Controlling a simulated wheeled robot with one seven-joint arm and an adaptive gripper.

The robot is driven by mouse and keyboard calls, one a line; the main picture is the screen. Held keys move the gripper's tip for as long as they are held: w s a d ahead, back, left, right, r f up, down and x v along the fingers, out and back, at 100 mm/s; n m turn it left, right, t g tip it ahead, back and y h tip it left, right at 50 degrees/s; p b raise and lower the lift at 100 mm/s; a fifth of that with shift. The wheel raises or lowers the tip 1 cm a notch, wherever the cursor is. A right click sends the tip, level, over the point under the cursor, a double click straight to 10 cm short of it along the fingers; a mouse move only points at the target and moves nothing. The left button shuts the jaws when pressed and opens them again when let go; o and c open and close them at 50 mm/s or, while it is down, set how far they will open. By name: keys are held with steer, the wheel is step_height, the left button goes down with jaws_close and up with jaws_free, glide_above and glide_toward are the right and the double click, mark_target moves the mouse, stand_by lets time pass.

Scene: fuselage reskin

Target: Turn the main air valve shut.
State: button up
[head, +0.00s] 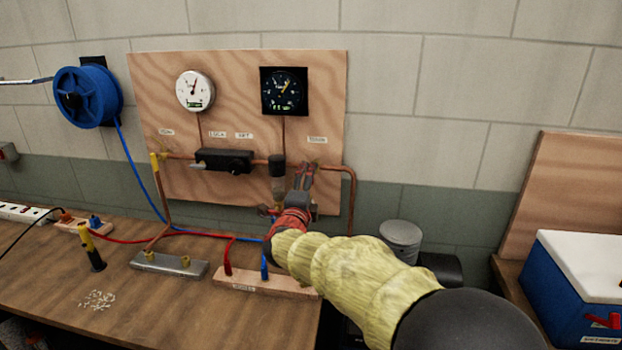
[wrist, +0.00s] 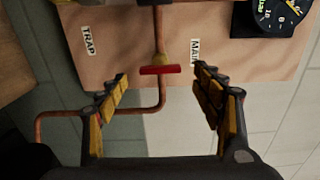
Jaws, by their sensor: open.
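The main air valve shows in the wrist view as a red bar handle (wrist: 160,70) on a brass body on the copper pipe, near the MAIN label (wrist: 195,51). The handle lies across the pipe in that picture. My gripper (wrist: 161,75) is open, with one finger on each side of the handle and visible gaps to both. I cannot tell how deep the handle sits between the fingertips. In the head view my gripper (head: 304,170) is at the right of the plywood board, below the MAIN label (head: 317,140), and hides the valve handle.
The plywood board (head: 230,75) carries a white gauge (head: 195,91), a black gauge (head: 284,91), a black regulator block (head: 224,161) and copper piping. A blue hose reel (head: 88,96) hangs at left. Hoses and small blocks lie on the bench (head: 50,280). A blue cooler (head: 580,290) stands at right.

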steer(key=s+a, duration=0.1)
steer(key=s, duration=0.5)
steer(key=shift+s+a, duration=0.1)
steer(key=s+a+f+n+g+y, duration=0.55)
steer(key=a+f+n+y, duration=0.25)
steer(key=a+f+n, duration=0.35)
steer(key=s+d+f+n+g, duration=0.1)
steer(key=s+f+n+g, duration=0.25)
steer(key=s, duration=0.35)
steer(key=s+d+n+g+h+p, duration=0.15)
steer(key=s+d+n, duration=0.25)
steer(key=s+d, duration=0.5)
steer(key=s+d+n+g+h, duration=0.1)
steer(key=s+d+n+g, duration=0.2)
steer(key=s+d, duration=0.65)
steer(key=s+d+r+m+t+h, duration=0.1)
steer(key=s+d+r, duration=0.4)
steer(key=s+d, duration=0.6)
steer(key=shift+s+d+r+m+h+p, duration=0.2)
steer(key=shift+d+m+h+p, duration=0.15)
steer(key=shift+h, duration=0.2)
